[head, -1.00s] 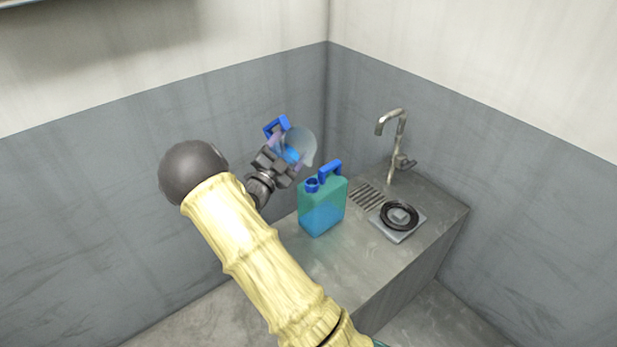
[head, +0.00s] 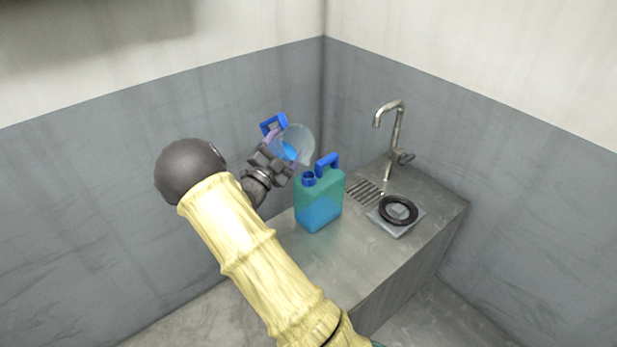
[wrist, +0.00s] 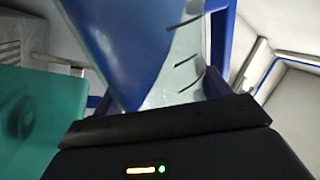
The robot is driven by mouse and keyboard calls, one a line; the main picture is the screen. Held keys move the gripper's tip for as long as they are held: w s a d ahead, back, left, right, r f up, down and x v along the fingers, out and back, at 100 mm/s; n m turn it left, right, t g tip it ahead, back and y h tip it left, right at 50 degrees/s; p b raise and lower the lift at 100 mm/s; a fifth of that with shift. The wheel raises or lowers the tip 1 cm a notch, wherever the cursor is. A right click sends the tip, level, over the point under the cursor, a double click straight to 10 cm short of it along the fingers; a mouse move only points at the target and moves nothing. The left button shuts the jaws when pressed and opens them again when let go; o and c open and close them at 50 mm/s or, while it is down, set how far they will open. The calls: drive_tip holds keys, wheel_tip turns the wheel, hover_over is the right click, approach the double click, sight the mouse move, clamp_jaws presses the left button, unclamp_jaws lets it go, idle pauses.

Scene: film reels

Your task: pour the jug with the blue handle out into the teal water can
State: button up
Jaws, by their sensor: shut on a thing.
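The clear jug (head: 298,143) with the blue handle (head: 273,124) is held in the air, tilted to the right. Blue liquid shows inside it. My gripper (head: 272,163) is shut on the jug. In the wrist view the jug (wrist: 125,45) fills the upper middle, with blue liquid and dark marks on its wall. The teal water can (head: 319,200) stands upright on the metal counter, just right of and below my gripper. Its blue neck (head: 308,179) is near the jug's lower right side. Blue liquid shows in the can's lower part. I cannot see any stream between them.
The metal counter (head: 370,262) has a drain grille (head: 365,193), a tap (head: 396,135) and a square plate with a black ring (head: 398,210) right of the can. Grey walls close in behind. The counter's front is clear.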

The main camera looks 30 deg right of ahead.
sight(296, 128)
drive_tip(key=shift+s+d+r+m+g+h+b, duration=0.1)
drive_tip(key=shift+r+m+g+h+b, duration=0.25)
drive_tip(key=shift+m+b, duration=0.5)
drive_tip(key=shift+s+a+r+m+g+h+b, duration=0.1)
drive_tip(key=shift+r+m+b, duration=0.45)
drive_tip(key=shift+b, duration=0.35)
drive_tip(key=shift+s+d+r+m+g+h+b, duration=0.1)
drive_tip(key=shift+r+m+g+h+b, duration=0.2)
drive_tip(key=shift+m+b, duration=0.55)
idle(0.4)
drive_tip(key=shift+s+d+r+m+g+h+b, duration=0.1)
drive_tip(key=shift+s+r+m+g+h+b, duration=0.3)
drive_tip(key=shift+m+b, duration=0.8)
drive_tip(key=shift+s+d+r+m+g+h+b, duration=0.15)
drive_tip(key=shift+r+m+g+b, duration=0.5)
drive_tip(key=shift+b, duration=0.8)
drive_tip(key=shift+s+a+r+m+g+h+b, duration=0.1)
drive_tip(key=shift+s+r+m+g+h+b, duration=0.2)
drive_tip(key=shift+m+b, duration=0.95)
idle(1.1)
